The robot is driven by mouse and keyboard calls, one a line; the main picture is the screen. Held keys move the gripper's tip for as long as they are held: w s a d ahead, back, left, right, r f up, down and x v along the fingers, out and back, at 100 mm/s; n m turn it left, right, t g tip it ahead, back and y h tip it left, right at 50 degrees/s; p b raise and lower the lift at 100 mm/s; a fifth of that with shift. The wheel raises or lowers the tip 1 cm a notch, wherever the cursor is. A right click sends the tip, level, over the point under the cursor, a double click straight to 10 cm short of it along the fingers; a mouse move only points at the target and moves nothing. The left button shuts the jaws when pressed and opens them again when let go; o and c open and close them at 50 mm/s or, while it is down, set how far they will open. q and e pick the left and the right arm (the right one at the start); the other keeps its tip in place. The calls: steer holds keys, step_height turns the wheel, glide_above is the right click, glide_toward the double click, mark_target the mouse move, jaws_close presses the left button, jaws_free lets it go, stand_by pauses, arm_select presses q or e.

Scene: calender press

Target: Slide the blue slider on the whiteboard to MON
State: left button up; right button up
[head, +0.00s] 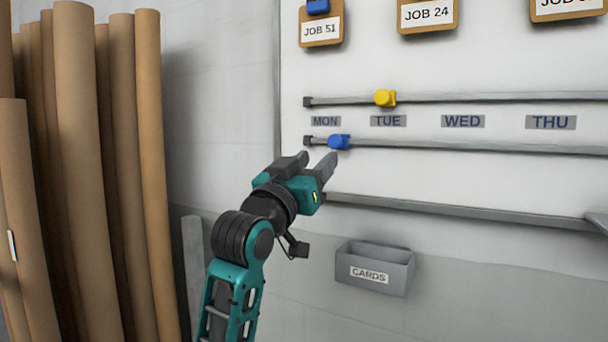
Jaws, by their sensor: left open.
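The blue slider (339,142) sits on the lower rail (450,147) of the whiteboard (420,75), a little to the right of the MON label (326,121) and left of the TUE label (388,121). My left gripper (318,158) is open, with its fingers pointing up toward the board just below and left of the blue slider. I cannot tell whether a finger touches the slider. The yellow slider (385,98) sits on the upper rail (470,97), above TUE. My right gripper is not in view.
Several tall brown rolls (80,150) stand along the left. A grey card box (376,268) marked CARDS hangs below the board's ledge (450,210). Job cards (321,30) hang along the top. The wall between rolls and board is clear.

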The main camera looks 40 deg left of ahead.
mark_target(334, 141)
arm_select(q)
steer(key=v, duration=0.3)
steer(key=shift+s+d+f, duration=0.1)
steer(key=shift+s, duration=0.15)
steer(key=shift+o, duration=0.7)
steer(key=p+x, duration=0.4)
steer(key=p, duration=0.2)
steer(key=p+x, duration=0.5)
steer(key=p, duration=0.1)
steer(key=shift+w+r+p, duration=0.2)
steer(key=shift+r+p, duration=0.1)
steer(key=shift+r, duration=0.05)
steer(key=shift+x, duration=0.9)
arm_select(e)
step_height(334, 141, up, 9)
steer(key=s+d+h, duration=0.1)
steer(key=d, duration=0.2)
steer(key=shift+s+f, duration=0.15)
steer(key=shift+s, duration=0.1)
